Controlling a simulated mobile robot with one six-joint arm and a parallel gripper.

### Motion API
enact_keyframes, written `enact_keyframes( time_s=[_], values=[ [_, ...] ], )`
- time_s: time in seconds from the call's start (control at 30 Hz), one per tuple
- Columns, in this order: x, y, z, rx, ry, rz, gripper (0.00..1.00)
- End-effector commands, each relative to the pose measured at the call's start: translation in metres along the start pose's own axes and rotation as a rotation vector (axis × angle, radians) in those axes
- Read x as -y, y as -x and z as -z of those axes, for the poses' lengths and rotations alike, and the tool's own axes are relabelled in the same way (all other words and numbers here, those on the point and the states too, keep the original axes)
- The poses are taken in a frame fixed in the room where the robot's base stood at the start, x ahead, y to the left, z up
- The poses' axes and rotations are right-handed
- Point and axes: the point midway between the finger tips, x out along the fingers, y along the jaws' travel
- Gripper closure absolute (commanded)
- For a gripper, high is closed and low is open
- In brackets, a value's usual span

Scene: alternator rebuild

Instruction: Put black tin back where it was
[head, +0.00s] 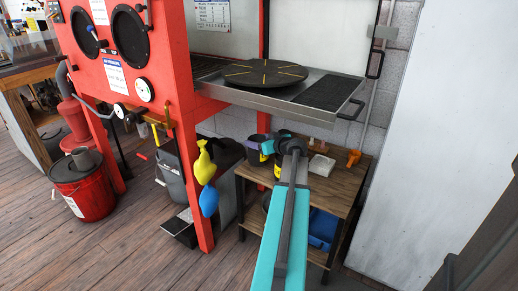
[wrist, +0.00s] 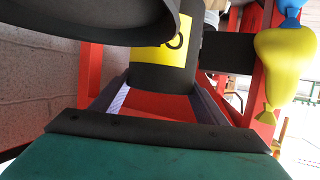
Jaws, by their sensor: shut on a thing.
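My gripper (wrist: 160,98) is shut on a black tin (wrist: 150,78) with a yellow label, with one finger on each side of it. In the head view my gripper (head: 287,146) is over the back left part of a small wooden table (head: 338,178), and my arm hides much of what is there. A dark tin (head: 256,156) shows just left of my gripper. A large dark round rim (wrist: 90,30) is close to the camera at the upper left of the wrist view. I cannot tell whether the held tin touches the tabletop.
A pale block (head: 321,165) and an orange item (head: 353,157) are on the table's right part. A blue bin (head: 322,230) is on the lower shelf. The red cabinet's leg (head: 190,175), with a yellow balloon-like item (head: 205,165), is at the left. A metal tray (head: 300,95) overhangs the table.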

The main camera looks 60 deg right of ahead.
Motion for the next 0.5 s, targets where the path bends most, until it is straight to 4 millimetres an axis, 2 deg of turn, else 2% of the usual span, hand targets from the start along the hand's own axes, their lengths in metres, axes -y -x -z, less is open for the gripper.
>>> enact_keyframes(
  time_s=[0.23, 0.5],
  values=[
    [0.000, -0.001, -0.003, 0.000, -0.001, 0.000, 0.95],
    [0.000, -0.010, -0.029, 0.001, -0.001, -0.001, 0.95]
  ],
)
